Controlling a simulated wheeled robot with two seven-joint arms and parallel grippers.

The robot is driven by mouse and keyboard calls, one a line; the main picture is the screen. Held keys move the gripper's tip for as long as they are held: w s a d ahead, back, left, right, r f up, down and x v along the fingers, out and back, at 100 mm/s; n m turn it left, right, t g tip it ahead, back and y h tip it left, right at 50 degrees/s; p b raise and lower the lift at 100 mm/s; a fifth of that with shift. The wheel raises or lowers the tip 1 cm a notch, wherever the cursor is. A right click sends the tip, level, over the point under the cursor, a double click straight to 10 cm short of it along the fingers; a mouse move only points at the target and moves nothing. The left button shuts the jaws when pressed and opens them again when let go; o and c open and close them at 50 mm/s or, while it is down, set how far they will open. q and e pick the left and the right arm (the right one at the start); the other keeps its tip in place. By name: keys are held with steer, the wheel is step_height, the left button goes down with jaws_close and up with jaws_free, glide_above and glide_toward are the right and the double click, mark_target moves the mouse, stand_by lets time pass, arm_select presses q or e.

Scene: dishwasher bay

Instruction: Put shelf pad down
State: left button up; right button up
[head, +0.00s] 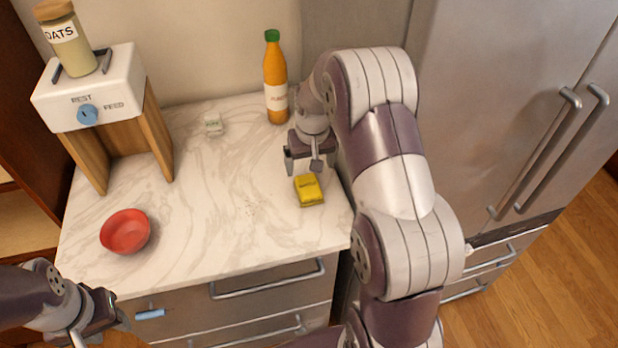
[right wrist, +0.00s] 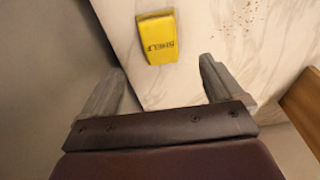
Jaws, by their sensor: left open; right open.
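The yellow shelf pad (head: 309,190) lies on the marble counter near its right edge. In the right wrist view the pad (right wrist: 157,38) shows the word SHELF and lies beyond the fingertips, apart from them. My right gripper (head: 304,165) is open and empty, just behind the pad in the head view; its fingers also show in the right wrist view (right wrist: 160,80). My left gripper (head: 118,313) is low at the left, in front of the counter by the drawer. It is open, near a small blue item (head: 150,314) at the drawer front.
Crumbs lie mid-counter. A steel fridge (head: 500,100) stands at the right.

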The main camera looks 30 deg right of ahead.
steer(key=s+a+r+n, duration=0.1)
steer(key=s+a, duration=0.4)
steer(key=s, duration=0.4)
steer(key=s+a+r+n, duration=0.1)
steer(key=s+a, duration=0.5)
steer(key=s, duration=0.3)
steer(key=shift+a+r+n, duration=0.3)
steer(key=shift+r+n, duration=0.05)
steer(key=shift+n, duration=0.05)
